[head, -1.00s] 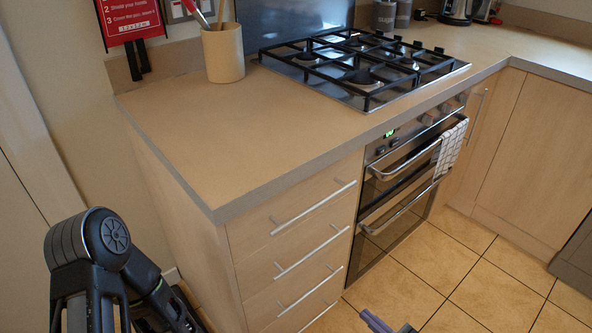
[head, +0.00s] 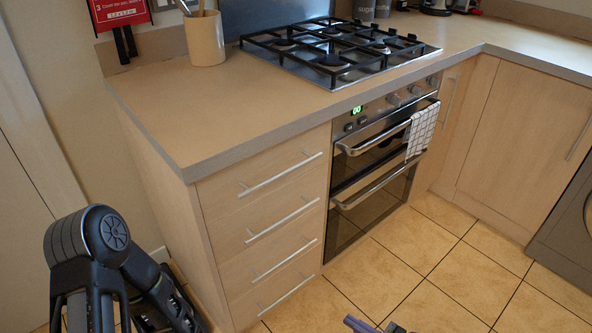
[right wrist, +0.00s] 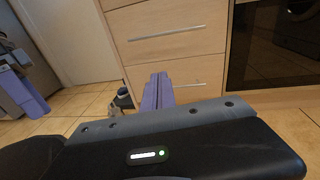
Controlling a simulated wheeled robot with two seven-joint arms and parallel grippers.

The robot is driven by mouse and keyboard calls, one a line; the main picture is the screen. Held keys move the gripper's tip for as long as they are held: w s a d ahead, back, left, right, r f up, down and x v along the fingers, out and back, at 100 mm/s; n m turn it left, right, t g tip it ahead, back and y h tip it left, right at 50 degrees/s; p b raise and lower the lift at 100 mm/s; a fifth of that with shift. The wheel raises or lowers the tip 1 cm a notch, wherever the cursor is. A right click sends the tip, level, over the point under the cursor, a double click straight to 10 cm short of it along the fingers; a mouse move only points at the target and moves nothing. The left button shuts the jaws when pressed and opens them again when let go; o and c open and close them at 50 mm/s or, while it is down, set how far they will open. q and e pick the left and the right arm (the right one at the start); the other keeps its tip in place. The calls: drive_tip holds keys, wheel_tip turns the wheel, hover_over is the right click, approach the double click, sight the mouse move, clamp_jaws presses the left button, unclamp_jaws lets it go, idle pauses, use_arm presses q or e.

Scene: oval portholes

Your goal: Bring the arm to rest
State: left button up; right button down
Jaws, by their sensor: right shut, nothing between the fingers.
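My right gripper (head: 352,321) shows at the bottom edge of the head view as small purple parts, low in front of the drawers and over the floor tiles. In the right wrist view its purple fingers (right wrist: 158,82) are together with nothing between them, pointing toward the lower drawers (right wrist: 170,52). A purple part at the left edge of the right wrist view looks like my left gripper (right wrist: 24,88); its jaws cannot be made out. In the head view my left arm stands at the lower left, with its gripper out of sight.
The drawer unit (head: 268,225) and the oven (head: 378,165) stand ahead. The worktop (head: 200,105) carries a hob (head: 335,50) and a utensil pot (head: 204,38). A checked towel (head: 421,128) hangs on the oven handle. The tiled floor (head: 430,265) at the right is clear.

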drive_tip(key=s+a+f+n+g+b, duration=0.2)
drive_tip(key=s+a+f+n+g, duration=0.2)
drive_tip(key=s+a+n+g, duration=0.25)
drive_tip(key=s+a+f+n+g+h+b, duration=0.1)
drive_tip(key=s+f+n+g+h+b, duration=0.1)
drive_tip(key=s+f+n+g+h, duration=0.25)
drive_tip(key=s+a+f+n+g+h+b, duration=0.1)
drive_tip(key=s+a+f+n+g+b, duration=0.15)
drive_tip(key=s+n, duration=0.4)
wheel_tip(320, 180, up, 26)
drive_tip(key=s+d+n+t+h+p, duration=0.1)
drive_tip(key=n+t+h+p, duration=0.2)
drive_tip(key=p, duration=2.1)
drive_tip(key=n, duration=0.3)
drive_tip(key=shift+d, duration=0.35)
drive_tip(key=shift+n+h, duration=0.25)
